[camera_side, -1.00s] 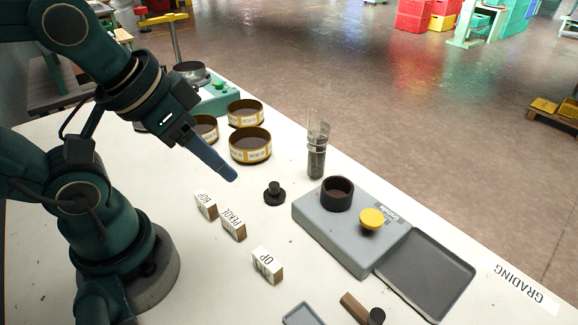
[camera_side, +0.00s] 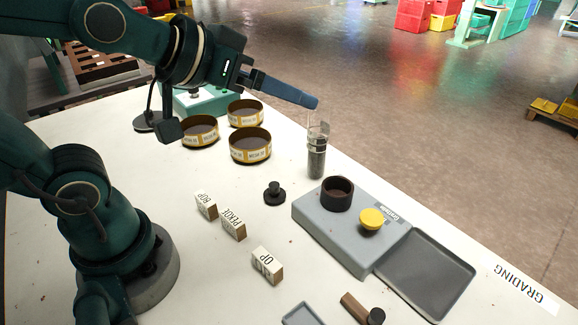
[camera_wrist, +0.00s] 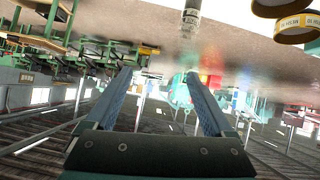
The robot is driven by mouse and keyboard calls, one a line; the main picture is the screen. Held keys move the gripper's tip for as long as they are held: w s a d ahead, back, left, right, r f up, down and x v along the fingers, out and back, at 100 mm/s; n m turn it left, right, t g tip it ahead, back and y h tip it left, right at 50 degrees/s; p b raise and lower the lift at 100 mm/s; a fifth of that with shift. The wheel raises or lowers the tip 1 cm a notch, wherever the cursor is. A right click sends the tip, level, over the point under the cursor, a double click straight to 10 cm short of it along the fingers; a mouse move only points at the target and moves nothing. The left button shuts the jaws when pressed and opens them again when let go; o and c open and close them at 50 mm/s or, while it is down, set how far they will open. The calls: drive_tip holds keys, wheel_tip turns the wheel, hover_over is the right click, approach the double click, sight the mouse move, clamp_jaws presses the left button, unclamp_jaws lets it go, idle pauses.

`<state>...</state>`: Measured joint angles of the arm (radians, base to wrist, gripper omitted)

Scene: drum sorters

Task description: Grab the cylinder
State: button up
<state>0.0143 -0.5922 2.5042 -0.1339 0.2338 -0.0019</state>
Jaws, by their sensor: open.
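The cylinder (camera_side: 317,158) is a clear, upright tube with dark contents in its lower part and pale bands near the top. It stands on the white table, behind the grey device, in the side view. It also shows at the top of the wrist view (camera_wrist: 190,18), partly cut off by the frame edge. My gripper (camera_side: 312,102) is above the table with its blue fingers pointing right, just above and left of the cylinder's top in the side view. In the wrist view my gripper (camera_wrist: 160,78) has its two fingers wide apart with nothing between them.
Several round sieves (camera_side: 250,146) stand left of the cylinder. A grey device (camera_side: 335,229) with a dark ring (camera_side: 337,194) and yellow knob (camera_side: 371,219) sits in front, beside a dark tray (camera_side: 425,272). A black knobbed weight (camera_side: 274,193) and labelled blocks (camera_side: 233,224) lie nearer.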

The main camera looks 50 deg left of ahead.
drive_tip(key=w+n+t, duration=0.1)
drive_tip(key=w+t, duration=0.1)
drive_tip(key=w, duration=0.3)
drive_tip(key=n+t+y, duration=0.1)
drive_tip(key=n+y, duration=0.1)
drive_tip(key=y, duration=0.1)
hover_over(312, 143)
drive_tip(key=d, duration=0.1)
drive_tip(key=f, duration=0.2)
drive_tip(key=shift+m+g+y, duration=0.3)
drive_tip(key=shift+g+y, duration=0.4)
drive_tip(key=shift+y, duration=0.2)
drive_tip(key=f, duration=0.9)
drive_tip(key=a+f, duration=0.1)
drive_tip(key=f, duration=0.3)
drive_tip(key=shift+w+f, duration=0.2)
drive_tip(key=shift+f, duration=0.05)
drive_tip(key=shift+x, duration=2.45)
clamp_jaws()
